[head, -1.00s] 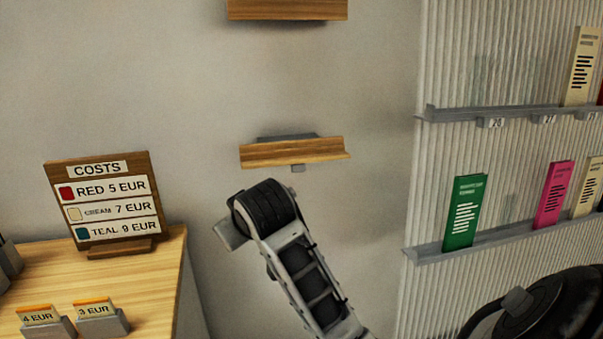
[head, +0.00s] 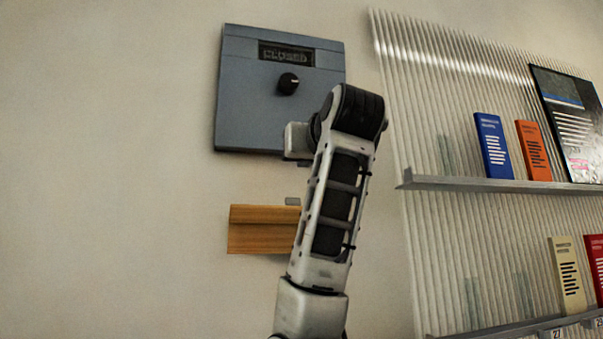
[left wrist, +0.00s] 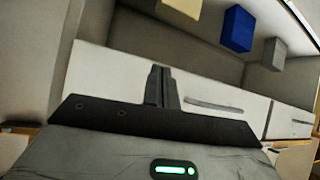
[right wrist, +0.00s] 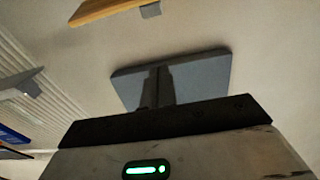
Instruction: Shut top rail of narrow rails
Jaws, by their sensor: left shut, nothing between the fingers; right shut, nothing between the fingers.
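A blue-grey panel (head: 245,95) hangs on the wall in the head view, with a black knob (head: 288,84) and a small dark window that seems to read CLOSED. Below it is a short wooden rail (head: 262,228), its right end hidden by my right arm. My right gripper (right wrist: 158,85) is shut and empty, its fingers in front of the panel (right wrist: 205,78) in the right wrist view; contact cannot be told. The wooden rail (right wrist: 105,10) also shows at that view's top. My left gripper (left wrist: 160,85) is shut and empty before a white drawer front (left wrist: 215,95).
A ribbed wall panel (head: 400,120) at the right carries grey ledges (head: 500,185) with upright coloured cards and a dark poster. Blue (left wrist: 238,30) and grey (left wrist: 273,55) blocks show in the left wrist view. The wall left of the panel is bare.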

